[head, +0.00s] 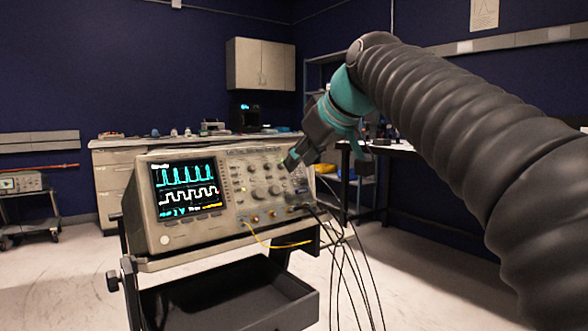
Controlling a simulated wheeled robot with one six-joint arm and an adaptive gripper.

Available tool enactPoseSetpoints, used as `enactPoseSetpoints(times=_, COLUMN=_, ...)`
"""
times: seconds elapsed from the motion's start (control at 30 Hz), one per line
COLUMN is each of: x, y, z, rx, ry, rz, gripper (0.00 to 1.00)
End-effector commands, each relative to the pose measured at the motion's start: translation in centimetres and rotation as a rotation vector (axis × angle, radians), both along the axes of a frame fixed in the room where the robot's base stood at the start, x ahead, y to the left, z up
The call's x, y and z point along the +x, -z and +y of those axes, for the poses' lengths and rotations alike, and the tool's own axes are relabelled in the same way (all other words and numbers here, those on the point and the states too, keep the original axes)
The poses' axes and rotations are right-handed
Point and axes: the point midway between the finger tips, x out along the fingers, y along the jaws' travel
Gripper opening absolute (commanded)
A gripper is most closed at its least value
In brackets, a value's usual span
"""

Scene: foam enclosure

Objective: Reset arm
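My arm comes in from the right edge and bends down at the top. My gripper (291,162) is at the right part of the oscilloscope's front panel, close to its knobs. I cannot tell whether it touches the panel. The fingertips look dark and close together, but their gap is too small to judge. The oscilloscope (237,238) is a beige box with a lit screen (187,186) showing cyan and white traces. It stands on a cart with a dark tray (230,300) below.
A yellow cable (262,240) and several black cables (345,262) hang from the oscilloscope's front. Behind are a counter (112,175), a wall cabinet (260,64) and a dark table at the right. A small cart (25,205) stands far left. Open floor (62,275) lies left.

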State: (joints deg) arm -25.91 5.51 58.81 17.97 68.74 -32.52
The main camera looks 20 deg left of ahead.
Motion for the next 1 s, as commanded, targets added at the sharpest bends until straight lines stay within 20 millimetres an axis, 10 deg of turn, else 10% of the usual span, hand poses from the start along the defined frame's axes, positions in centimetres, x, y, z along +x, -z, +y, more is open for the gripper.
enactPoseSetpoints(times=0.63, x=0.2, y=-0.4, z=-0.4, rx=0.047, ry=0.067, rz=0.031, gripper=0.33)
enactPoseSetpoints(times=1.0, x=0.3, y=11.9, z=-4.0, rx=0.007, ry=0.303, rz=0.254, gripper=0.33)
